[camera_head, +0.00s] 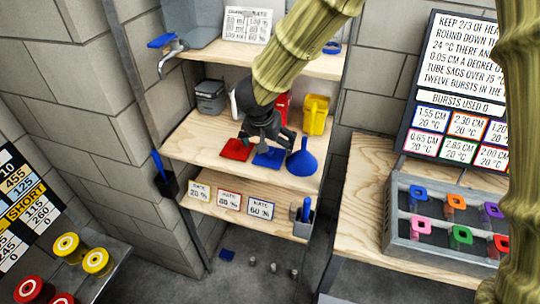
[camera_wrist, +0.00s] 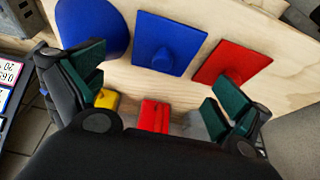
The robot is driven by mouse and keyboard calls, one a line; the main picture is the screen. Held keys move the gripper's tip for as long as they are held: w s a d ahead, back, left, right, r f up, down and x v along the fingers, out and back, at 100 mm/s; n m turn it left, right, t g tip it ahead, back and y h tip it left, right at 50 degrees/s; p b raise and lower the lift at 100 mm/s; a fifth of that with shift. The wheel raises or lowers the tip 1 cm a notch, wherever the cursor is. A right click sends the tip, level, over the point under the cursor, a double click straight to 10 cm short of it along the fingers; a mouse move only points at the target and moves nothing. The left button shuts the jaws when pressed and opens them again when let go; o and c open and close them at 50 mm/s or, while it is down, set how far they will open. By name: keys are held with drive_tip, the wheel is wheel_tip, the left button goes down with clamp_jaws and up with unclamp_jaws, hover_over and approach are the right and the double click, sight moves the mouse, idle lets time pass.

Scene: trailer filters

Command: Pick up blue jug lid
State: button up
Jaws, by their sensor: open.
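The blue jug lid (camera_head: 269,158), a flat square with a round knob, lies on the middle wooden shelf. In the wrist view the blue lid (camera_wrist: 170,42) lies knob towards me, beyond the gap between my fingers. My gripper (camera_head: 266,139) is above and close to the blue lid, hiding part of it in the head view. In the wrist view my gripper (camera_wrist: 160,92) is open, its green pads wide apart with nothing between them. No contact with the lid shows.
A red lid (camera_head: 235,149) lies left of the blue one, and a blue funnel (camera_head: 302,159) stands close on its right. Behind are a yellow jug (camera_head: 316,114), a partly hidden red jug (camera_head: 282,106) and a grey container (camera_head: 210,98). An upper shelf (camera_head: 305,63) overhangs them.

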sight(270, 151)
drive_tip(key=shift+p+x, duration=0.55)
drive_tip(key=shift+x, duration=1.8)
drive_tip(key=shift+s+a, duration=0.15)
drive_tip(key=shift+s, duration=0.05)
drive_tip(key=shift+c, duration=0.4)
drive_tip(key=c, duration=0.9)
